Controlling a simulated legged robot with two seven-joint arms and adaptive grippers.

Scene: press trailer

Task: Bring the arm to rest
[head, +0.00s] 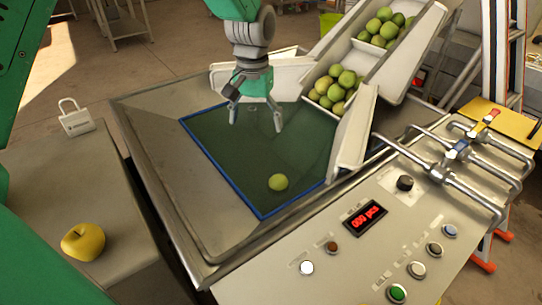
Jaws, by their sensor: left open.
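My left gripper (256,116) hangs over the dark green mat (220,140) with its fingers pointing down. Its two fingers are spread apart and nothing is between them. A single green apple (278,182) lies on the mat, below and slightly right of the gripper, apart from it. My green arm comes in from the upper left. My right gripper does not show in the head view.
A white chute (400,75) with several green apples (335,86) slopes down at the upper right. A control panel (340,260) with buttons, a red display (365,217) and metal levers (440,165) fills the lower right.

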